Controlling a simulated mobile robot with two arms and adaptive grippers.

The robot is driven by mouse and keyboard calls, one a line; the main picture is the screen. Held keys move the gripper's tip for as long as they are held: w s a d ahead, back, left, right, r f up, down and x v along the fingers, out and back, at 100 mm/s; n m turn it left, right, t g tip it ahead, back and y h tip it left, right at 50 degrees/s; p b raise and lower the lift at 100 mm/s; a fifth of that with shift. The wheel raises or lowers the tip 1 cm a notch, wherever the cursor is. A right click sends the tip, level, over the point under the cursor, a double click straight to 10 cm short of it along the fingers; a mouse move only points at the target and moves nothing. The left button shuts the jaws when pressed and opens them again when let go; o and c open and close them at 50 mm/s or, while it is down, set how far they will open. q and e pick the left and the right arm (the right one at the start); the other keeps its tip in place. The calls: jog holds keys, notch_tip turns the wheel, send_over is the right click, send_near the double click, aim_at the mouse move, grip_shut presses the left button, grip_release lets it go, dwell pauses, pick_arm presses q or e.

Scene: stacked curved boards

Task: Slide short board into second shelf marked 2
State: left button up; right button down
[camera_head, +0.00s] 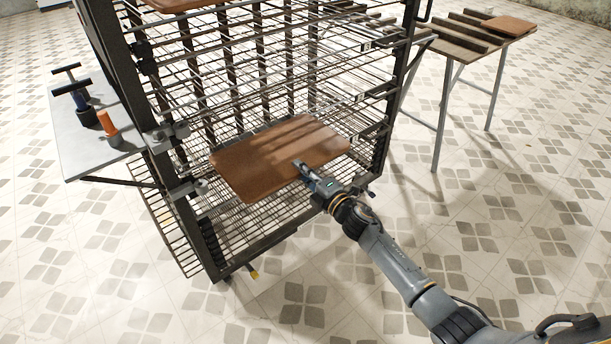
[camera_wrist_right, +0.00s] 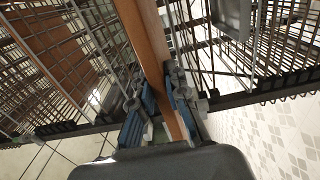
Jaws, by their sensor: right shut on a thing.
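The short board (camera_head: 270,158) is a flat brown panel with rounded corners. In the head view its far part lies inside the wire rack (camera_head: 208,232), at a low level, and its near edge sticks out of the front. My right gripper (camera_head: 303,172) is shut on that near edge. In the right wrist view the board (camera_wrist_right: 148,40) shows edge-on between the blue-padded fingers (camera_wrist_right: 160,108), with rack wires on both sides. Small white labels (camera_head: 359,97) show on the rack's right side, but I cannot read their numbers. My left gripper is not in view.
A grey side table (camera_head: 75,145) at the left holds tools with blue and orange handles. A bench (camera_head: 450,50) with dark slats and another brown board (camera_head: 508,25) stands at the back right. The tiled floor in front of the rack is clear.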

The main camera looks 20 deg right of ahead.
jog(key=shift+b+x, duration=0.4)
jog(key=shift+x, duration=0.55)
jog(key=shift+b+x, duration=0.35)
jog(key=shift+x, duration=0.45)
jog(key=shift+w+a, duration=0.1)
jog(key=shift+w, duration=0.05)
